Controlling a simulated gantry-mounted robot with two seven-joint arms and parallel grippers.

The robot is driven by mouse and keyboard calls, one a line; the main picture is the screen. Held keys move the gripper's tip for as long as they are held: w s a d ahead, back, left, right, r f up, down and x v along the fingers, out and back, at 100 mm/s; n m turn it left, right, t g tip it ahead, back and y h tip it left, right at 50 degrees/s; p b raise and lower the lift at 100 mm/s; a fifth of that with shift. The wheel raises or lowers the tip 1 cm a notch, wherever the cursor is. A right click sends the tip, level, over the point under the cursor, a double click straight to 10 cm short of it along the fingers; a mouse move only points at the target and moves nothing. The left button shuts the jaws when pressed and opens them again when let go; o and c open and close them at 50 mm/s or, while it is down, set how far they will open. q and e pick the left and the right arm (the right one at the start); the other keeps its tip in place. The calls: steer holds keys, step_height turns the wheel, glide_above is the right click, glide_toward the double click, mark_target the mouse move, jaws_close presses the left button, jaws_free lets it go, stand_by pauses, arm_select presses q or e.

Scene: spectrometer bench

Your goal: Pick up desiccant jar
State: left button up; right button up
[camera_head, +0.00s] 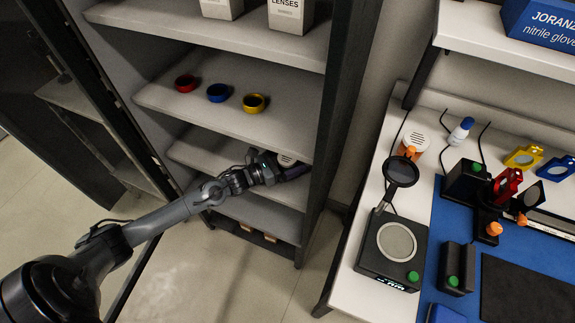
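My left arm reaches from the lower left into the open cabinet. Its gripper (290,172) is at a lower shelf, near the cabinet's right wall. A small, pale, round-topped thing (287,160) shows just behind the gripper, mostly hidden; it may be a jar lid. I cannot tell whether the fingers are around it or only in front of it, or whether they are open or shut. On the bench at right stands a jar (415,139) with a white dotted lid and orange sides. I cannot tell which of the two is the desiccant jar. My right gripper is not in view.
The cabinet shelf (160,97) above the gripper bears red, blue and yellow rings. The cabinet's right side post (335,100) stands close to the gripper. The bench holds a black scale-like device (372,262), a blue-capped bottle (460,132) and optical parts.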

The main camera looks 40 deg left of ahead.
arm_select(q)
steer(key=shift+w, duration=0.15)
steer(key=c, duration=1.1)
steer(key=shift+r, duration=0.1)
